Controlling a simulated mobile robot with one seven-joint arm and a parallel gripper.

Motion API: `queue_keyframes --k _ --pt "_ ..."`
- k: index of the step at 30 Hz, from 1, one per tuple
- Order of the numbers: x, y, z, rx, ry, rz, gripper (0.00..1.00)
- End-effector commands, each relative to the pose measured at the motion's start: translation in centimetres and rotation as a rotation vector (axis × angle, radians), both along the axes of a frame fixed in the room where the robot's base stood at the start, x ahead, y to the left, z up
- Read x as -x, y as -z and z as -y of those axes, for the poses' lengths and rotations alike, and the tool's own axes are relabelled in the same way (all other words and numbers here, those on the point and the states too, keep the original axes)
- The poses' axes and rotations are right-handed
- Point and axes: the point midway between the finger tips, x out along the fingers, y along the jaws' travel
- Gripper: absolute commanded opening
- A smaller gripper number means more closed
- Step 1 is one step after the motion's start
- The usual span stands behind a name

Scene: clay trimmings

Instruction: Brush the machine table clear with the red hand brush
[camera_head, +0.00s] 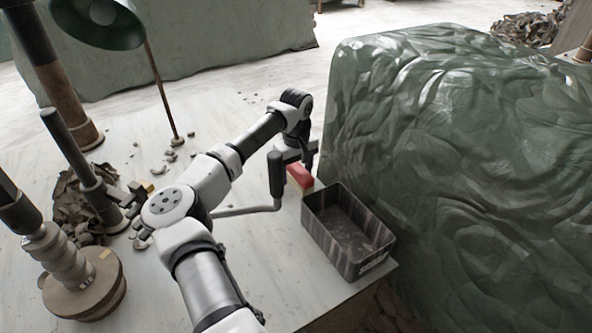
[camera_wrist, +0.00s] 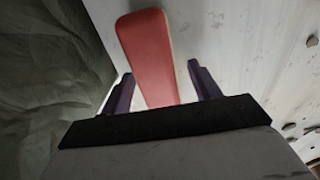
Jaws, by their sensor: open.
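The red hand brush (camera_head: 299,175) stands on the machine table (camera_head: 262,262), beside the dark bin, with a pale yellowish strip at its lower edge. My gripper (camera_head: 304,158) is right above it. In the wrist view the red brush (camera_wrist: 149,50) runs between the two spread fingers of my gripper (camera_wrist: 163,86) and beyond their tips, with gaps at the sides. The jaws are open; whether a finger touches the brush I cannot tell. Small clay crumbs (camera_head: 171,156) are scattered behind my arm, and a dark heap of trimmings (camera_head: 82,205) lies at the left.
The open dark bin (camera_head: 376,262) stands at the table's right edge. A lever with a black grip (camera_head: 275,174) rises close left of the brush. A green sheet-covered bulk (camera_head: 450,150) borders the right. A green lamp (camera_head: 98,22) and a round-based spindle (camera_head: 84,288) stand left.

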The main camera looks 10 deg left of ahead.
Motion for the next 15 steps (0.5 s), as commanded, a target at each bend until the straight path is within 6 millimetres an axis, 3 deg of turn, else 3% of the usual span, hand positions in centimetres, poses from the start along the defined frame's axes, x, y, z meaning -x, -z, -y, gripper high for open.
queue_keyframes --k 8,15 --pt "0.01 0.43 -0.01 0.0 0.0 0.0 0.62" --pt "0.01 0.4 -0.01 0.0 0.0 0.0 0.32"
